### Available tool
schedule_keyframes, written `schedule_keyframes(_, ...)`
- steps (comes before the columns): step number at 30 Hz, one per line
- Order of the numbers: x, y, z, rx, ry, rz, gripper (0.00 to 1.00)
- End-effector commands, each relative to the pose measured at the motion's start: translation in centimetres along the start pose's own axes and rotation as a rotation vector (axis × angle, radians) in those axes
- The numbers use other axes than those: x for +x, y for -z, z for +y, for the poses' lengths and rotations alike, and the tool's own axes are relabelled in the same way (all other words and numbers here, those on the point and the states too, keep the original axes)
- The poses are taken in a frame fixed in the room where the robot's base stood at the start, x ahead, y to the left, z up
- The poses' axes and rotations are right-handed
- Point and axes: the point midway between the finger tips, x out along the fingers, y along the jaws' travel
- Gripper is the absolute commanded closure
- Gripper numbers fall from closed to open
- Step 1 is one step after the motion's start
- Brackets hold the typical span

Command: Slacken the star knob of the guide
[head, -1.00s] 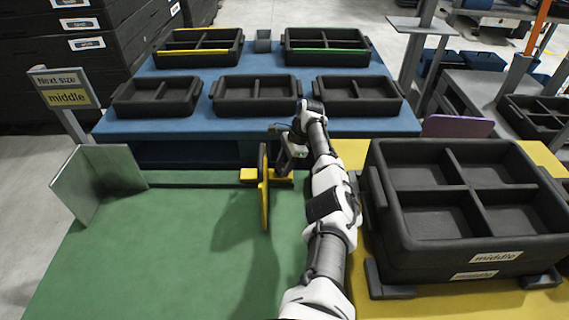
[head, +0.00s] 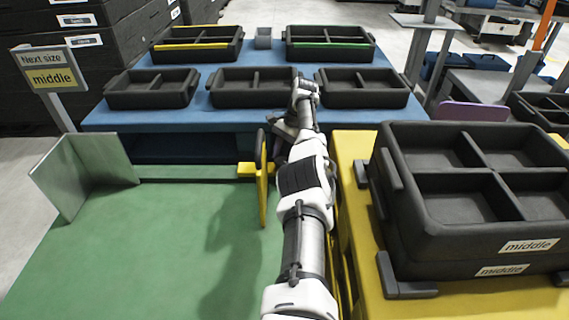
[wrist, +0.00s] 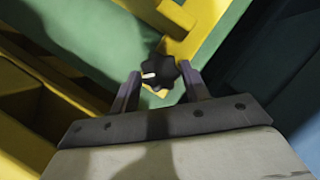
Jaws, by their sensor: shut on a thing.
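The yellow guide (head: 262,185) stands upright as a thin plate on the green table, with a yellow block (head: 246,169) on the rail at its foot. In the wrist view the black star knob (wrist: 157,72) has a white mark on its left side and sits over a yellow part of the guide. My gripper (wrist: 159,78) is shut on the knob, one finger on each side of it. In the head view my arm hides the knob and most of my gripper.
A grey upright plate (head: 80,178) stands at the rail's left end. Stacked dark crates marked "middle" (head: 480,215) sit on the yellow table at right. Several divided trays stand on the blue table (head: 210,118) behind. A sign (head: 52,78) reads "Next size middle". The green surface is clear.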

Motion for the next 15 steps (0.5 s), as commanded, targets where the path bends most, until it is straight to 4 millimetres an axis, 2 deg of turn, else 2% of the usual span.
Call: schedule_keyframes(15,-0.01,0.01,0.00,-0.037,-0.017,0.000,0.77)
